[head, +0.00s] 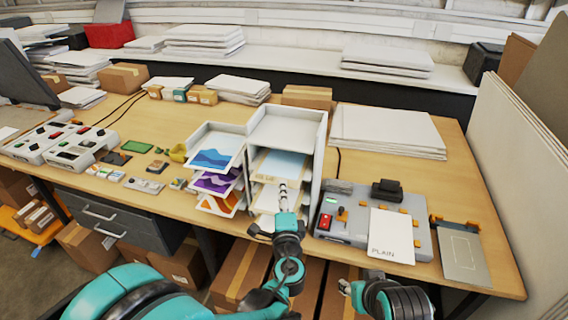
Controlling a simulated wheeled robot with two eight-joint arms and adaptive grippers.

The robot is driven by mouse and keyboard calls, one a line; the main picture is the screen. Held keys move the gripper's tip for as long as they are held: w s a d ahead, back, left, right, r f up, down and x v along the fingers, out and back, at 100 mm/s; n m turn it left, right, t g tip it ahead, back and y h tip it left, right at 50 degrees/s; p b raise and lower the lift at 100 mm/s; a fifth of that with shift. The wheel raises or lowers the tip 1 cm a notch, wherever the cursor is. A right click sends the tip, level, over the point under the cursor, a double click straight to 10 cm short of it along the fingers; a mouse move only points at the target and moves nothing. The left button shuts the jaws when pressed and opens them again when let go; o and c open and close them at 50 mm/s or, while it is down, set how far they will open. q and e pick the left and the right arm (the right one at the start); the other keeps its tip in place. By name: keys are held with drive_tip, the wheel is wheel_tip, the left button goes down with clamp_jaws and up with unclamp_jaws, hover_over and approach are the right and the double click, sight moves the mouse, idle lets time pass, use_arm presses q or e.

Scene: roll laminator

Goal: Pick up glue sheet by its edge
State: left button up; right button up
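A two-column paper rack (318,165) stands mid-desk. Its right column holds a light blue sheet (281,164) on an upper shelf and pale sheets (266,201) lower down. No label tells me which one is the glue sheet. My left gripper (283,190) is at the front of the right column, over the lower pale sheets; whether it touches one is unclear. Its fingers are too small to tell open from shut. My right gripper (345,287) is low, in front of the desk edge, away from the rack; its finger opening is unclear.
The left column holds sheets with blue (212,158), purple (215,182) and orange (220,203) prints. A grey laminator (345,205) with a PLAIN sheet (391,236) lies right of the rack. A grey plate (464,255) sits further right. Control boxes (75,150) stand left.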

use_arm(q)
drive_tip(key=w, duration=0.2)
drive_tip(key=w+a, duration=0.1)
drive_tip(key=w, duration=0.1)
drive_tip(key=shift+w, duration=0.3)
drive_tip(key=shift+w+d, duration=0.1)
drive_tip(key=shift+w, duration=0.05)
drive_tip(key=shift+r, duration=0.1)
drive_tip(key=shift+c, duration=0.9)
clamp_jaws()
